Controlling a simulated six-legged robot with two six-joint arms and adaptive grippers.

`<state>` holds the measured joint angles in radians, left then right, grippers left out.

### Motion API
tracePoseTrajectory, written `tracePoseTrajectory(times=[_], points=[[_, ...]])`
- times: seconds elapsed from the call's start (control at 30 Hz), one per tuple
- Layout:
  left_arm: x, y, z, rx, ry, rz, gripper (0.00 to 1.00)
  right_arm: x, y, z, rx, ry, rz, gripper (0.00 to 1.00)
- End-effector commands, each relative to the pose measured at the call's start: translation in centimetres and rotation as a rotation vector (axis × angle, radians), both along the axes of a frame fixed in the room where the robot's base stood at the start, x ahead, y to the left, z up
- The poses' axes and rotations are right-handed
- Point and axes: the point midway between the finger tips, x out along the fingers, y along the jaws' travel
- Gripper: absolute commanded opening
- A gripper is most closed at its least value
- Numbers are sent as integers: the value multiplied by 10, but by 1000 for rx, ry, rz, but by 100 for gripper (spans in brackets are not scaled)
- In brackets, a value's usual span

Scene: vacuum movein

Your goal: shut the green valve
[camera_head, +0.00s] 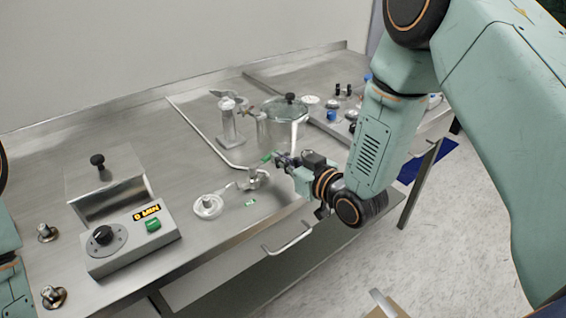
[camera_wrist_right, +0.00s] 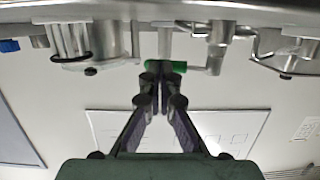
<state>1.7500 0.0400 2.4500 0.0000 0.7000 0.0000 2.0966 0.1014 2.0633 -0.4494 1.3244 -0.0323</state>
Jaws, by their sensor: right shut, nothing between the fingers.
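The green valve handle (camera_head: 266,157) shows as a small green tip on the metal pipe fitting (camera_head: 252,180) on the steel bench. In the right wrist view the green handle (camera_wrist_right: 166,66) lies sideways just beyond the fingertips, beside a vertical metal pipe. My right gripper (camera_head: 281,159) is at the right side of the handle, with its fingers shut and empty. In the right wrist view its fingertips (camera_wrist_right: 160,92) are close together near the handle; I cannot tell whether they touch it. My left gripper is out of view; only part of my left arm shows at the left edge.
A control box (camera_head: 130,235) with a black knob and green button sits at the left. A drawer handle (camera_head: 288,238) sticks out in front. The bench's front middle is fairly clear.

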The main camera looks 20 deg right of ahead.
Motion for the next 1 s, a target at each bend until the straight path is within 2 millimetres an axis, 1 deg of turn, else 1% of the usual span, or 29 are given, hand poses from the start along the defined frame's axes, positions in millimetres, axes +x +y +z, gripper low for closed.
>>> tracePoseTrajectory(times=[0.5, 0.7, 1.0], points=[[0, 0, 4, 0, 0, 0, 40, 26, 5, 0, -1, 0, 1, 0], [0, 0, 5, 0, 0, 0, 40, 32, 8, 0, -1, 1, 0, 0], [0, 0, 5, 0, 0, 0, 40, 36, 10, 0, -1, 0, 1, 0]])
